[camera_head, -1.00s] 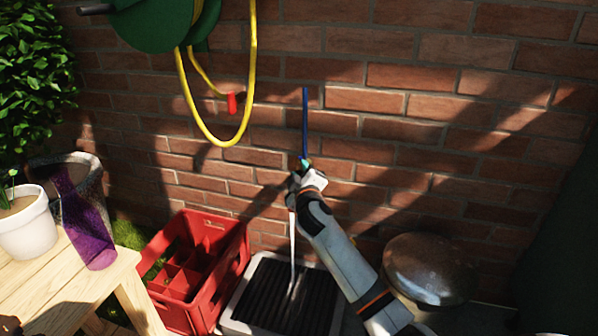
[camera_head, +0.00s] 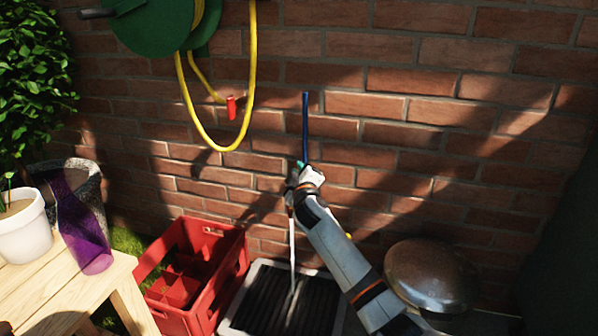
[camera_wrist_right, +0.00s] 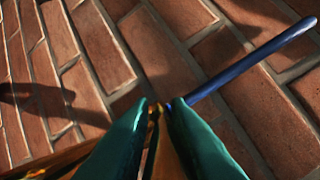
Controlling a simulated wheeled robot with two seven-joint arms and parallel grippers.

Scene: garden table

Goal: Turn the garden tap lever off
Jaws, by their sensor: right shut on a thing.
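The garden tap is at the brick wall, mostly hidden behind my right gripper (camera_head: 302,178) in the head view. A thin blue bar (camera_head: 305,125) stands upright on the wall just above the gripper; it also shows in the wrist view (camera_wrist_right: 252,62), running to the upper right from the fingertips. A white water stream (camera_head: 292,245) falls below the gripper. My left gripper is not in view.
A dark drain grate in a pale frame (camera_head: 252,300) lies under the stream. A red crate (camera_head: 232,265) stands left of it, a dark dome (camera_head: 430,272) to the right. A yellow hose (camera_head: 252,70) hangs above. A wooden table (camera_head: 65,295) with a white pot (camera_head: 25,240) and purple vase (camera_head: 85,240) is at left.

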